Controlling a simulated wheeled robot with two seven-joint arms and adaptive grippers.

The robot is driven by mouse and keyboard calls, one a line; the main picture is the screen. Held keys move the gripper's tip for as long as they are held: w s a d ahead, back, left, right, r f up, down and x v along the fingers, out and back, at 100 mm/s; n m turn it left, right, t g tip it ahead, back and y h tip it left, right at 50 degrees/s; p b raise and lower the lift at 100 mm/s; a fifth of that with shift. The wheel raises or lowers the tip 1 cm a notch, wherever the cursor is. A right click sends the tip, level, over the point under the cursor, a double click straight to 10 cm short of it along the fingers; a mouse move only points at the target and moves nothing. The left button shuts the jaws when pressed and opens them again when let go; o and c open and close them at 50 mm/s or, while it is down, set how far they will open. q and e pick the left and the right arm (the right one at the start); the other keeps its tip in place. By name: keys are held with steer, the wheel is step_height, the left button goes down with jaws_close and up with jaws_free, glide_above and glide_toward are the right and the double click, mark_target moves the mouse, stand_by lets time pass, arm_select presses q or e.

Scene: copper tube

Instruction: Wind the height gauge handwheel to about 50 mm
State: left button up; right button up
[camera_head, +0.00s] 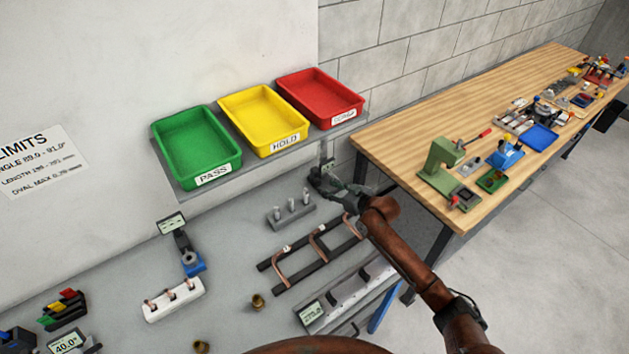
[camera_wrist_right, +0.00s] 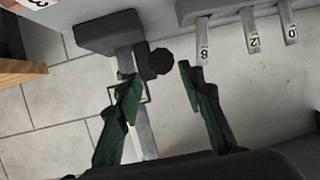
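The height gauge stands beside the wall at the back right of the grey bench; its small display (camera_head: 328,164) shows just behind my right gripper (camera_head: 328,183). The reading is too small to make out. In the right wrist view the gauge's dark block (camera_wrist_right: 108,32) and grey column show, with a round black handwheel knob (camera_wrist_right: 160,62) beside the column. The green fingers of my right gripper (camera_wrist_right: 160,78) are open, and the knob lies between or just beyond the tips; I cannot tell whether they touch it. My left gripper is not in view.
A block with several upright pins (camera_head: 291,213) stands close to the right gripper. A dark rack with copper tubes (camera_head: 310,250) lies in front. Green, yellow and red trays (camera_head: 262,118) sit on a shelf above. A wooden bench (camera_head: 400,140) stands at right, across a gap.

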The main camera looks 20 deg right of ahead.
mark_target(318, 183)
steer(key=x, duration=0.8)
steer(key=shift+a+r, duration=0.1)
steer(key=shift+c, duration=0.7)
steer(key=c, duration=0.7)
steer(key=shift+m+y+b, duration=0.3)
steer(key=shift+b, duration=0.4)
steer(key=o, duration=0.8)
steer(key=shift+o, duration=0.2)
steer(key=shift+s, duration=0.1)
